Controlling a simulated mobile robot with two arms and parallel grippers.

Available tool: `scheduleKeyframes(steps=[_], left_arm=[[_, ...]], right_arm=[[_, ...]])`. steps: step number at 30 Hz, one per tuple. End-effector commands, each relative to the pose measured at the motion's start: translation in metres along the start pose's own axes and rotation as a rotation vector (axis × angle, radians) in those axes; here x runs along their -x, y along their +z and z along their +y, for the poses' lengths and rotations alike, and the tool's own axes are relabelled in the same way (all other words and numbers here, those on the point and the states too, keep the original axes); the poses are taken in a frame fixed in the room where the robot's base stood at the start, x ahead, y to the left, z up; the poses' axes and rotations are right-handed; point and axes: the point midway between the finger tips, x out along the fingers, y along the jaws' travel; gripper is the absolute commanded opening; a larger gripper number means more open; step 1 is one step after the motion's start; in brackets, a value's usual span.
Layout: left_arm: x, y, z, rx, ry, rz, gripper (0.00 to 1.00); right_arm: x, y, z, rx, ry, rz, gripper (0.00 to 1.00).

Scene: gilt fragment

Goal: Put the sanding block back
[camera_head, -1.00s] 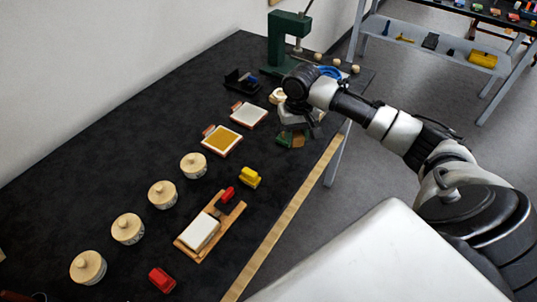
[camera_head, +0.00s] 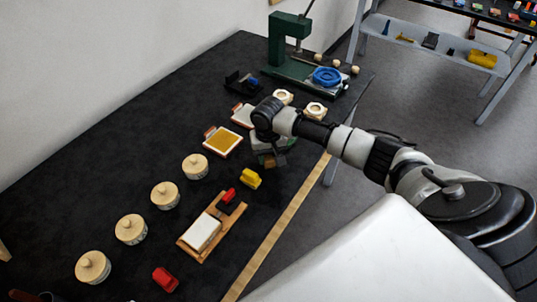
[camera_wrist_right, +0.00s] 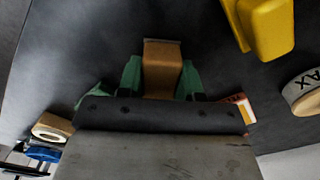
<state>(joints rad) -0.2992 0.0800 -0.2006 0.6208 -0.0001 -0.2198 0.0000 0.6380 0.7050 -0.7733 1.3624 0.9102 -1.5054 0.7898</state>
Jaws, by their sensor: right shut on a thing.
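My right gripper (camera_head: 268,156) is above the dark table, just beyond the yellow piece. Its green fingers (camera_wrist_right: 162,82) are shut on a brown block, the sanding block (camera_wrist_right: 162,66). In the head view only part of the block (camera_head: 280,161) shows beneath the gripper. A wooden tray (camera_head: 188,243) nearer the camera carries a white pad (camera_head: 202,232) and a red piece (camera_head: 229,196). The yellow piece (camera_head: 251,179) stands beside the tray's far end; it also shows in the wrist view (camera_wrist_right: 265,22). My left gripper is not in view.
Several lidded jars (camera_head: 131,229) line the left side. A red block (camera_head: 165,279) lies near the front. Beyond the gripper are an ochre framed pad (camera_head: 222,140), octagonal pieces (camera_head: 315,110) and a green press (camera_head: 286,40). A wooden strip (camera_head: 276,228) runs along the right edge.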

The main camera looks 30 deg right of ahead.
Motion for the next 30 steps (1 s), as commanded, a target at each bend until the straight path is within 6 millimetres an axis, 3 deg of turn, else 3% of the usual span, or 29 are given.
scheduleKeyframes(steps=[5,6,10,20,23,30], left_arm=[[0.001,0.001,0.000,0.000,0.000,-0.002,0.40],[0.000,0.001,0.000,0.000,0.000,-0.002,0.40],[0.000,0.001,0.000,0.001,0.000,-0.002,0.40],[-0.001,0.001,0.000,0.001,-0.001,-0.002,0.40],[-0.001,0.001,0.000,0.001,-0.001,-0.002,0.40],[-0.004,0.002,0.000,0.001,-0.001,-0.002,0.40]], right_arm=[[-0.003,0.000,0.000,-0.001,0.000,-0.001,0.17],[-0.003,0.000,0.000,0.000,-0.001,0.000,0.42],[-0.002,0.000,0.000,0.000,0.000,0.000,0.61],[0.001,0.000,0.000,0.000,0.000,0.001,0.61],[0.012,-0.001,0.000,0.000,-0.002,0.002,0.61],[0.062,-0.001,0.000,0.000,-0.002,0.004,0.61]])
